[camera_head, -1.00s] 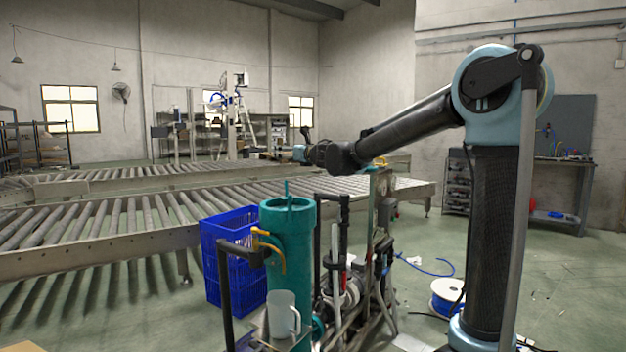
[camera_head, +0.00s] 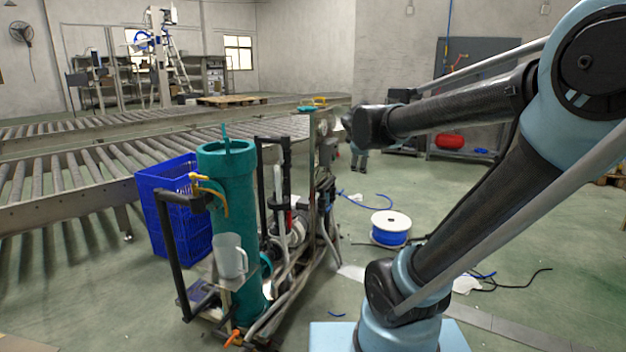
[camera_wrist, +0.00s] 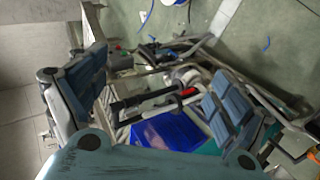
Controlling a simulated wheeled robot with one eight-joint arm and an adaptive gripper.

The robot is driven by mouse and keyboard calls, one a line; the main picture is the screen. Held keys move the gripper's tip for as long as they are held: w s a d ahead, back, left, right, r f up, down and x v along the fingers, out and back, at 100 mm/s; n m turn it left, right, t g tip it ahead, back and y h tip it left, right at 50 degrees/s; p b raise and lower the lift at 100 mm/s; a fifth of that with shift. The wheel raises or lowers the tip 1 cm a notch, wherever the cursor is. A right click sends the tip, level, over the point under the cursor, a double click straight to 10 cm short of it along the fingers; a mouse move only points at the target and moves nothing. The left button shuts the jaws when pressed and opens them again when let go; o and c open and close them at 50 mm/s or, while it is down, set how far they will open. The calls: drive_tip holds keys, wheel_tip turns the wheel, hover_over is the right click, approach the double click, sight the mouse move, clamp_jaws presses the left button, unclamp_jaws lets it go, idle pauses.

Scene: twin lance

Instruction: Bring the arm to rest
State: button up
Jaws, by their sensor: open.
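My gripper (camera_wrist: 158,98) is open in the wrist view, its two blue-padded fingers wide apart with nothing between them. It hangs above the pump rig and the floor, with a clear gap below the fingers. In the head view my gripper (camera_head: 358,155) is small and partly hidden behind my forearm's dark end, so its fingers are hard to make out. My arm rises from its base at the lower right, and its forearm reaches left at about the height of the conveyor.
A pump rig with a teal cylinder (camera_head: 228,170) and a white jug (camera_head: 230,256) stands left of my arm. A blue crate (camera_head: 172,215) is behind it. A cable spool (camera_head: 391,229) and loose cables lie on the floor. Roller conveyors (camera_head: 80,172) run along the left.

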drive_tip(key=s+d+f+m+g+y, duration=0.1)
drive_tip(key=s+f+m+g, duration=0.3)
drive_tip(key=s+f, duration=0.6)
drive_tip(key=s+d+f+m+g+y, duration=0.1)
drive_tip(key=s+f+m+g, duration=0.3)
drive_tip(key=s+f+m, duration=0.5)
drive_tip(key=s+f, duration=0.2)
drive_tip(key=s, duration=0.6)
drive_tip(key=shift+s+y, duration=0.3)
drive_tip(key=shift+y, duration=0.1)
